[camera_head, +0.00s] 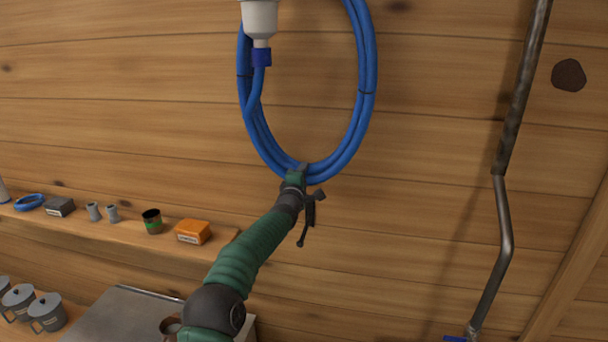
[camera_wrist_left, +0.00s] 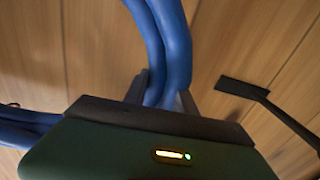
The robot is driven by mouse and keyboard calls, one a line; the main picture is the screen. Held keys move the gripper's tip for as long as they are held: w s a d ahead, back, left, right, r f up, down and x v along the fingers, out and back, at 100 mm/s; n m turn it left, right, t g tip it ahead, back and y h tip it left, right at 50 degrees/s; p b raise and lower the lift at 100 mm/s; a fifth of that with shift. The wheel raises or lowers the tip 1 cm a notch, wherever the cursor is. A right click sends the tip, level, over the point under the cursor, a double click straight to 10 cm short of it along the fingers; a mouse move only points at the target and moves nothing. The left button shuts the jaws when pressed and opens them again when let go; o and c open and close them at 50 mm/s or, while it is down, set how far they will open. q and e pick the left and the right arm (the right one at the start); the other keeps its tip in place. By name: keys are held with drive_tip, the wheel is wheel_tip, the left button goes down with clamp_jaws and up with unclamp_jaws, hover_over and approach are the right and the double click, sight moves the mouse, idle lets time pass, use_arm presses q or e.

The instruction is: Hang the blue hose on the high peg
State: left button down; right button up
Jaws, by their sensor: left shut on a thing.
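The blue hose (camera_head: 369,95) is a coil of several loops bound with dark ties, in front of the plank wall. Its top runs out of the head view. A pale fitting with a blue collar (camera_head: 262,57) is at its upper left. My left gripper (camera_head: 299,172) is shut on the bottom of the coil, reaching up from below. The left wrist view shows the hose (camera_wrist_left: 170,45) passing between the fingers (camera_wrist_left: 168,100). I cannot make out the high peg; the top of the coil and any support there are out of view. My right gripper is not in view.
A dark, thin fixture (camera_head: 311,208) shows just right of my gripper. A bent metal pipe (camera_head: 507,225) runs down the wall at right. A shelf (camera_head: 130,245) at lower left carries an orange box (camera_head: 193,232) and small parts. Lidded cups (camera_head: 47,312) stand below.

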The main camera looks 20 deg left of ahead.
use_arm(q)
drive_tip(key=shift+s+r, duration=0.2)
drive_tip(key=shift+r, duration=0.2)
drive_tip(key=c, duration=0.9)
unclamp_jaws()
drive_tip(key=shift+d, duration=0.1)
drive_tip(key=shift+s+f, duration=0.1)
drive_tip(key=shift+o, duration=0.4)
drive_tip(key=shift+f, duration=0.25)
drive_tip(key=shift+o, duration=1.1)
drive_tip(key=shift+r, duration=0.1)
